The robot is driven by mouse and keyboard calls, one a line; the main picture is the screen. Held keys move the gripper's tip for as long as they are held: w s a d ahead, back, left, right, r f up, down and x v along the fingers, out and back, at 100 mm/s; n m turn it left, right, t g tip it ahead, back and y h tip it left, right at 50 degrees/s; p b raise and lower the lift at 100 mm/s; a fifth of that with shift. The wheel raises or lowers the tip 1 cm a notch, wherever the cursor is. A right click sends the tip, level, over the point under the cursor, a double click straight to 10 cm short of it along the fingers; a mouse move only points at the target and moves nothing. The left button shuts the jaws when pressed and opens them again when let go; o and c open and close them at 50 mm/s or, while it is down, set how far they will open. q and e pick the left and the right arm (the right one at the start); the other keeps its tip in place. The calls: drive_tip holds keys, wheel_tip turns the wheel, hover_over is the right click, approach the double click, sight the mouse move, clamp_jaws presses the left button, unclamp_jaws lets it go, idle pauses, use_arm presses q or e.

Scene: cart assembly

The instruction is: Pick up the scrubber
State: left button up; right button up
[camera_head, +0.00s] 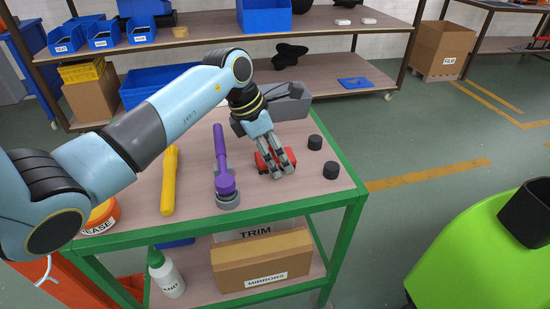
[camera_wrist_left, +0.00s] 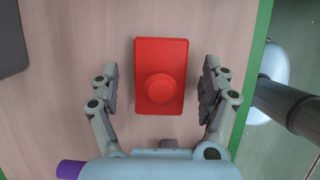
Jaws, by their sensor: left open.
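The scrubber appears to be the red rectangular block with a round knob on top, lying on the wooden top of the green-framed cart. In the left wrist view the scrubber (camera_wrist_left: 160,52) sits centred between the two fingers of my left gripper (camera_wrist_left: 160,75), with a gap on each side. In the head view the scrubber (camera_head: 262,162) is partly hidden by my left gripper (camera_head: 277,167), which points down over it. My left gripper is open and empty. My right gripper is not in view.
On the cart, a purple tool (camera_head: 221,150) and a yellow bar (camera_head: 170,180) lie left of the scrubber. Two black cylinders (camera_head: 331,170) stand to its right. A grey bin (camera_head: 290,108) sits behind. The cart's green edge (camera_head: 351,180) is close on the right.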

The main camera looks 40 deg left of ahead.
use_arm(q)
drive_tip(key=c, duration=1.3)
drive_tip(key=shift+r, duration=0.15)
drive_tip(key=shift+r, duration=0.25)
wheel_tip(320, 180, up, 4)
drive_tip(key=shift+w+d+f, duration=0.1)
drive_tip(key=shift+d+f, duration=0.05)
drive_tip(key=w+d+r+b, duration=0.2)
drive_tip(key=d+r+b, duration=0.4)
drive_tip(key=d, duration=0.5)
drive_tip(key=shift+w+r+b, duration=0.15)
drive_tip(key=shift+r+b, duration=0.1)
drive_tip(key=shift+b, duration=0.2)
